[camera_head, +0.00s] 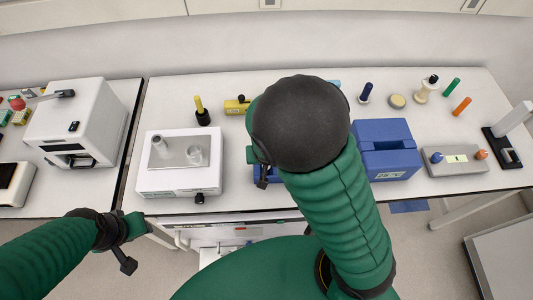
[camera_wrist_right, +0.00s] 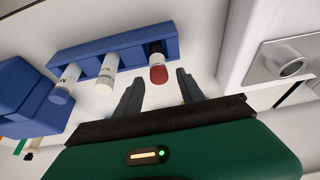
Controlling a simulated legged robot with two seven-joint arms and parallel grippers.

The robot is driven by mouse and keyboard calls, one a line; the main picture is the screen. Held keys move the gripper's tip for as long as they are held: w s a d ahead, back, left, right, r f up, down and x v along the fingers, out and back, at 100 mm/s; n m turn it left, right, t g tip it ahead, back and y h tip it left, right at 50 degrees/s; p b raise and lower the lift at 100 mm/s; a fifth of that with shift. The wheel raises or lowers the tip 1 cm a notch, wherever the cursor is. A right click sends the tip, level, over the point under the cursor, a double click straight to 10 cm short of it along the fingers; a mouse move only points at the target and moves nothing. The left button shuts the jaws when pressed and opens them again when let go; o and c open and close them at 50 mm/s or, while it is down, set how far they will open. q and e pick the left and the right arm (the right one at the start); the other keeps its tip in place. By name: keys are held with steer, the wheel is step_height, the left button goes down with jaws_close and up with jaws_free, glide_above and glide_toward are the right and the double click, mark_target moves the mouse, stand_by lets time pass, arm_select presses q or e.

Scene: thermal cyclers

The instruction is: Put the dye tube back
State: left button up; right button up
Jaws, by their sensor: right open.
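A blue tube rack (camera_wrist_right: 118,52) shows in the right wrist view. It holds a blue-capped tube (camera_wrist_right: 64,86), a cream-capped tube (camera_wrist_right: 106,76) and a red-capped tube (camera_wrist_right: 157,68). I cannot tell which of these is the dye tube. My right gripper (camera_wrist_right: 160,84) is open, with its fingertips spread on either side of the red cap and nothing visibly clamped. In the head view my right arm hides most of the rack (camera_head: 268,175) and its tubes. My left gripper (camera_head: 128,262) hangs low in front of the bench; its jaws are unclear.
A white device (camera_head: 180,182) stands left of the rack, and a blue block (camera_head: 385,150) stands right of it. A grey stand with blue and orange knobs (camera_head: 457,168) lies further right. Pens and small items stand at the back. A white cycler (camera_head: 78,120) is on the left bench.

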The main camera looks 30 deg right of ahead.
steer(key=s+r+n+g+y+p, duration=0.1)
steer(key=s+r+n+p, duration=0.3)
steer(key=s+r, duration=0.4)
step_height(320, 180, up, 4)
steer(key=shift+s+r+y+p, duration=0.15)
steer(key=shift+s+y+p, duration=0.15)
steer(key=shift+w+a, duration=0.1)
steer(key=shift+w, duration=0.1)
steer(key=shift+s, duration=0.15)
stand_by(0.5)
stand_by(0.4)
